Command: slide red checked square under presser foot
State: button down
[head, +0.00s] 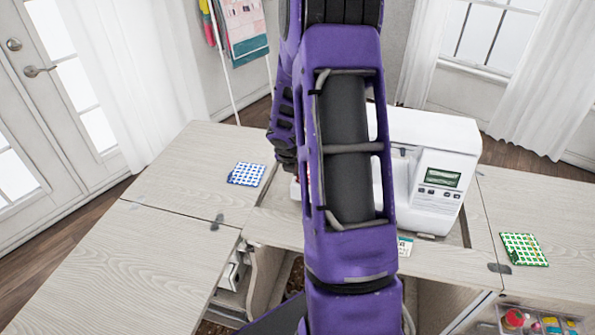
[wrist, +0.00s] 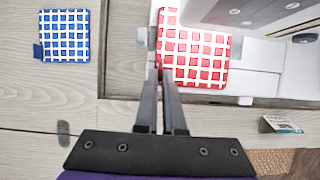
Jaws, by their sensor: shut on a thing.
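The red checked square (wrist: 195,58) shows in the wrist view, flat beside and partly over the pale bed of the white sewing machine (head: 432,172). My gripper (wrist: 158,64) is shut on its left edge. In the wrist view the machine's head (wrist: 245,12) overhangs near the square's upper right corner. The presser foot cannot be made out in either view. In the head view my purple arm covers most of the square and the machine's needle area.
A blue checked square (head: 246,174) lies on the left of the cabinet top. A green checked square (head: 523,249) lies on the right leaf. A small card (head: 404,246) is at the front edge. An open bin of spools (head: 540,322) sits at lower right.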

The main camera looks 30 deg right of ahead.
jog(key=shift+d, duration=0.1)
jog(key=shift+w+d, duration=0.4)
jog(key=shift+w, duration=0.05)
jog(key=shift+d, duration=0.1)
jog(key=c, duration=0.9)
grip_release()
jog(key=shift+c, duration=0.2)
jog(key=shift+r, duration=0.1)
jog(key=v, duration=1.7)
jog(key=shift+r, duration=0.1)
